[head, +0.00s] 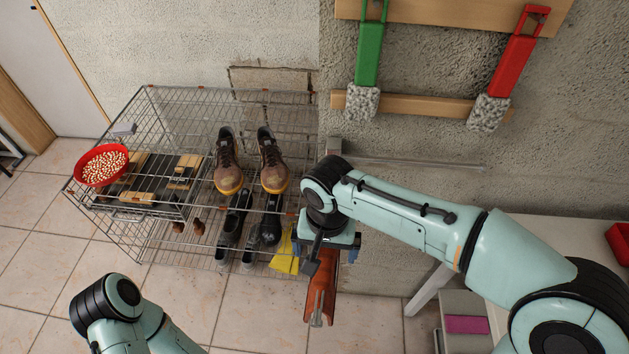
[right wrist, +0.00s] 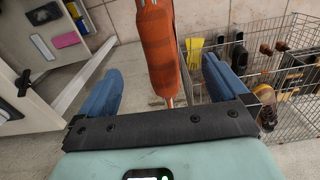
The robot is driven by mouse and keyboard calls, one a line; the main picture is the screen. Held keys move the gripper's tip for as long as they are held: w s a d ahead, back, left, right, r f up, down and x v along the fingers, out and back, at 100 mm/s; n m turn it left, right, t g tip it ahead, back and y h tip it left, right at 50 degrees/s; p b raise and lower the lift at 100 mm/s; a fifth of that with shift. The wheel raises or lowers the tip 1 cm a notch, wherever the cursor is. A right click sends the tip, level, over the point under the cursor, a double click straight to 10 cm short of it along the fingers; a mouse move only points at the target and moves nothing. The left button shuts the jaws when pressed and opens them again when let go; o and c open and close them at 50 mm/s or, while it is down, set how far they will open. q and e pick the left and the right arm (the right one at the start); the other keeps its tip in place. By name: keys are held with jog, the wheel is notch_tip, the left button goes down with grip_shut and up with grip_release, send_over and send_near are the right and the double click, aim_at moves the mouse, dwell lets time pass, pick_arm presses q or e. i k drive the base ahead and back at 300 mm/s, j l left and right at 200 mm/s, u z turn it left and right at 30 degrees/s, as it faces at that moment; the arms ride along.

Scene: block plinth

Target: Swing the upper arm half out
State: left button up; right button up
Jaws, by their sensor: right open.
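A thin grey bar (head: 420,162) runs along the wall from a grey bracket (head: 334,145). An orange padded piece with a grey metal end (head: 320,290) sticks out below my right gripper; its link to the bracket is hidden by my arm. My right gripper (head: 325,250) is over this piece. In the right wrist view the orange piece (right wrist: 158,50) lies between the open blue fingers, with a gap on both sides. I cannot tell which of the two is the upper arm. Of my left arm only a link shows, not the gripper.
A wire rack (head: 170,100) with shoes (head: 272,160), a red bowl (head: 101,165) and a yellow cloth (head: 285,262) stands left of my right gripper. Green (head: 370,50) and red (head: 515,55) handled tools hang above. A white table (head: 570,235) is at the right.

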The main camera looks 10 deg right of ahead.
aim_at(482, 167)
jog(key=k, duration=1)
